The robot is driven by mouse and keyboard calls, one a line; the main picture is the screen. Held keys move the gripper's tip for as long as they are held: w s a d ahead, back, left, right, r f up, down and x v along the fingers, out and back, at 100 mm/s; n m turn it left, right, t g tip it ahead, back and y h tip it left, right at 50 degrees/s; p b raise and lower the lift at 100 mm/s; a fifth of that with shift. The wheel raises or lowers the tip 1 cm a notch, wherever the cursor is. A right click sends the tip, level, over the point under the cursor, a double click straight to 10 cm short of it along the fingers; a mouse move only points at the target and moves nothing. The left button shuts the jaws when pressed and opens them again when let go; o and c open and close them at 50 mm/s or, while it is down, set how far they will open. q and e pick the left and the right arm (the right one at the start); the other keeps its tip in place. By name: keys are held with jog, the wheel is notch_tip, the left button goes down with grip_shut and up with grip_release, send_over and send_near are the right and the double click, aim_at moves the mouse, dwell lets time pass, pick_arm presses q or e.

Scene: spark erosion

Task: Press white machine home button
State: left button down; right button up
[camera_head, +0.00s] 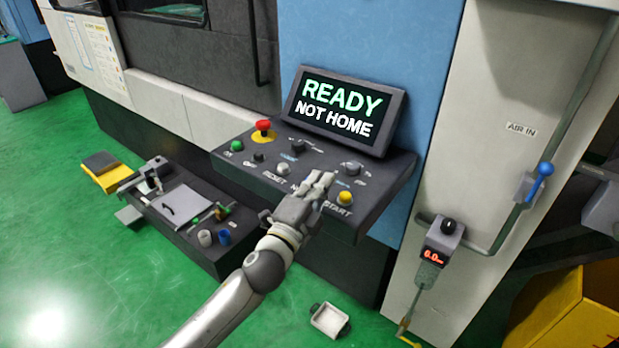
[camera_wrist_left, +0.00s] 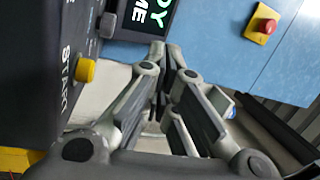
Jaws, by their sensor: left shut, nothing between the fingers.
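The control panel (camera_head: 375,180) slopes out from the blue machine below a screen (camera_head: 345,108) reading READY NOT HOME. A white button (camera_head: 283,168) sits above the RESET label, and a yellow button (camera_head: 345,197) is above START. My left gripper (camera_head: 325,180) is shut and empty over the panel between these two, hiding the button and most of the label there. In the left wrist view, the shut fingertips (camera_wrist_left: 166,48) are beside the yellow button (camera_wrist_left: 85,70); a grey knob (camera_wrist_left: 107,25) is beyond. I cannot tell if they touch the panel. My right gripper is not in view.
A red emergency button (camera_head: 263,126), a green button (camera_head: 237,145) and a dark knob (camera_head: 297,146) are on the panel. A low dark bench (camera_head: 165,225) with tools stands left. An air valve with a blue handle (camera_head: 545,169) is right. Green floor lies clear at lower left.

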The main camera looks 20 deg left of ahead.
pick_arm(q)
jog(key=w+d+r+m+g+h, duration=0.1)
jog(key=d+r+m+g+h, duration=0.45)
jog(key=m, duration=0.75)
jog(key=w+d+r+m+g+h, duration=0.1)
jog(key=d+r+m+g+h, duration=0.2)
jog(key=d+r+m+h, duration=0.7)
jog(key=w+a+f+m+g+y, duration=0.2)
jog(key=a+f+m+y, duration=0.2)
jog(key=a, duration=0.5)
jog(key=w+a+f+m+g+y, duration=0.2)
jog(key=w+a+f+m+y, duration=0.1)
jog(key=a+m+y, duration=0.5)
jog(key=shift+a+f, duration=0.4)
jog(key=shift+a, duration=0.8)
jog(key=shift+w+f, duration=0.1)
notch_tip(320, 180, down, 8)
jog(key=b, duration=0.4)
jog(key=shift+f+b, duration=0.35)
jog(key=shift+b, duration=0.15)
